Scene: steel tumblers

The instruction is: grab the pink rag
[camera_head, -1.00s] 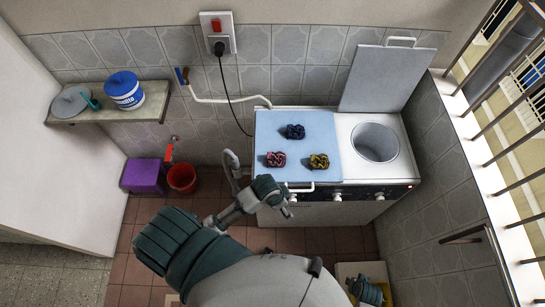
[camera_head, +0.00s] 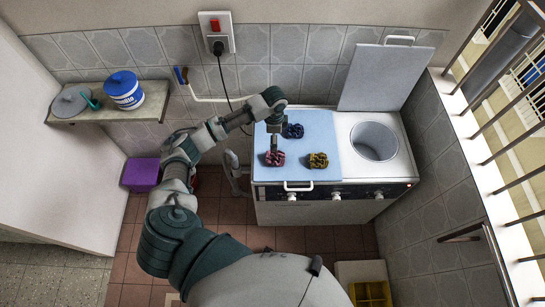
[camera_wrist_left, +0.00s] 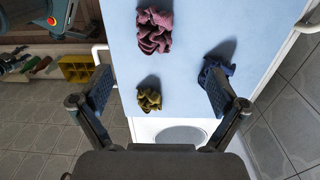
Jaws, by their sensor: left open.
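The pink rag (camera_head: 274,158) lies crumpled on the light blue lid (camera_head: 325,140) of the white washing machine, near its front left. In the left wrist view the pink rag (camera_wrist_left: 155,30) is at the top, beyond the fingertips. My left gripper (camera_head: 275,140) points down just above and behind it in the head view. It also shows in the left wrist view (camera_wrist_left: 158,88), with its two fingers wide apart and nothing between them. I cannot tell the exact height of the fingertips above the rag.
A blue rag (camera_head: 293,131) lies close behind the pink one, and a yellow rag (camera_head: 317,160) lies to its right. The open steel tub (camera_head: 375,142) is further right. A black cord (camera_head: 228,85) hangs behind my left arm.

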